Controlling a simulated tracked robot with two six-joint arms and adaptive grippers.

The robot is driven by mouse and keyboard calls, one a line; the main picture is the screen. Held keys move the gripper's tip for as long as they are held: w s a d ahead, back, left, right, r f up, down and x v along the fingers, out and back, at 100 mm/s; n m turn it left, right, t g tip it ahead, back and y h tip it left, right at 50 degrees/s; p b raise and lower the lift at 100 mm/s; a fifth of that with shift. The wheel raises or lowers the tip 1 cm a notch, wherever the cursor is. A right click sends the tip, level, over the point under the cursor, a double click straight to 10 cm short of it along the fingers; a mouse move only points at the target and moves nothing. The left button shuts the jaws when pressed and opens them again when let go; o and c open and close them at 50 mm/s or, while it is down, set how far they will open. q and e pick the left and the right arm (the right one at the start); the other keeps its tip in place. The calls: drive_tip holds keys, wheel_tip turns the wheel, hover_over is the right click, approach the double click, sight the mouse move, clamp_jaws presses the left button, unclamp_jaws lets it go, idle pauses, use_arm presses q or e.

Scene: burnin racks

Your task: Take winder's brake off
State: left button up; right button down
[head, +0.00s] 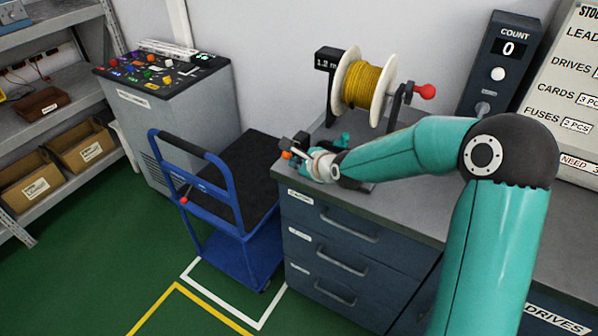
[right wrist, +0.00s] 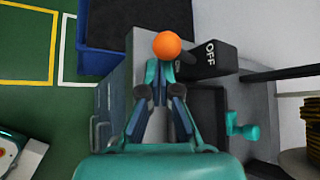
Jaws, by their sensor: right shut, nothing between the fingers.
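The winder with its spool of yellow wire (head: 362,82) stands on the bench, with a red-knobbed crank (head: 425,91) at its right. The brake lever's orange ball knob (right wrist: 167,45) shows in the right wrist view beside a black block marked OFF (right wrist: 210,57); the knob also shows in the head view (head: 286,155) at the bench's front left corner. My right gripper (right wrist: 160,75) is shut and empty, its tips right at the near side of the knob; I cannot tell whether they touch. The gripper partly hides the lever in the head view. My left gripper is not in view.
A blue cart (head: 215,195) stands left of the bench drawers (head: 345,245). A teal fitting (right wrist: 242,126) sits on the bench near the gripper. A counter box reading 0 (head: 505,50) stands behind, right of the spool. Green floor is open at front left.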

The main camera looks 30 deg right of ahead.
drive_tip(key=shift+r+p, duration=0.3)
drive_tip(key=shift+r, duration=0.6)
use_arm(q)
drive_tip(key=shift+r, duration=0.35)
use_arm(e)
drive_tip(key=shift+w+d, duration=0.1)
